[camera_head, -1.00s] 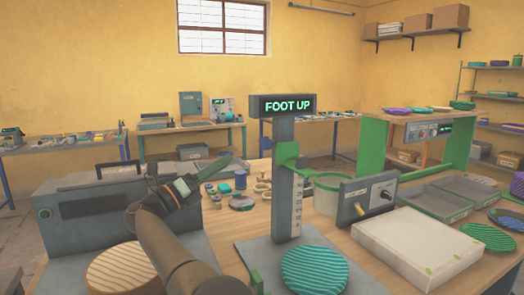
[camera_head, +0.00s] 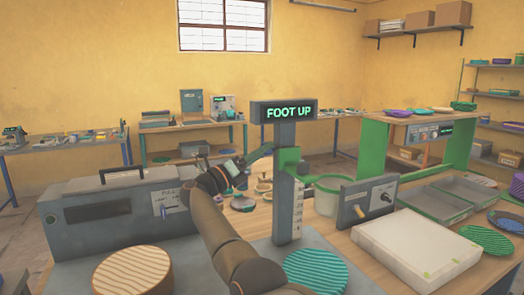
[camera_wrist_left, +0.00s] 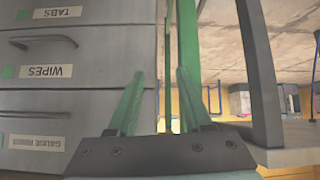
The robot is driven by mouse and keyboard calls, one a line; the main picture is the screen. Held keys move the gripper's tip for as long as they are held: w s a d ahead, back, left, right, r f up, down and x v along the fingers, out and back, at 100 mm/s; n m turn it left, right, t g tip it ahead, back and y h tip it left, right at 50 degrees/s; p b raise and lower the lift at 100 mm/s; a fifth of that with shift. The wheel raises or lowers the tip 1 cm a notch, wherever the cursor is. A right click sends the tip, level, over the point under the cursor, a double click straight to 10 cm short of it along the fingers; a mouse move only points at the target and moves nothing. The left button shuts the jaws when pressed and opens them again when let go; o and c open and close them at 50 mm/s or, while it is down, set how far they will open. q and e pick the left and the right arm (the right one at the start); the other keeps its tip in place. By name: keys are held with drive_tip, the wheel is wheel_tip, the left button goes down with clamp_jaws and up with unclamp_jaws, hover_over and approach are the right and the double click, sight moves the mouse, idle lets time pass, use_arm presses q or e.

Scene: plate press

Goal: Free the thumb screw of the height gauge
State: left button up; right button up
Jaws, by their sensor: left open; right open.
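The height gauge is a grey scaled column (camera_head: 284,210) under a display (camera_head: 284,111) reading "FOOT UP". A green carriage (camera_head: 288,158) sits on the column. A small dark knob (camera_head: 304,167) at the carriage's right side may be the thumb screw; it is too small to be sure. My right gripper (camera_head: 266,153) is open, just left of the carriage, its green fingers pointing at it; I cannot tell whether they touch. My left gripper (camera_wrist_left: 157,92) shows only in the left wrist view, open and empty, in front of drawers (camera_wrist_left: 70,110).
A grey machine (camera_head: 120,215) stands left and a striped wooden disc (camera_head: 132,272) in front. A teal striped disc (camera_head: 313,270) lies at the gauge's base. A green-rimmed tub (camera_head: 326,195), control box (camera_head: 368,199) and white block (camera_head: 415,250) stand right.

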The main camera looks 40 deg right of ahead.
clamp_jaws()
idle(0.4)
drive_tip(key=n+t+y+p, duration=0.1)
drive_tip(key=n+p, duration=0.3)
drive_tip(key=n+t+y+p, duration=0.1)
drive_tip(key=n+p, duration=0.2)
drive_tip(key=p, duration=0.1)
drive_tip(key=n+y+p, duration=0.1)
drive_tip(key=n+p, duration=0.3)
drive_tip(key=shift+s+r+n+t+y, duration=0.15)
drive_tip(key=shift+r+n+t+y, duration=0.15)
drive_tip(key=shift+t, duration=0.1)
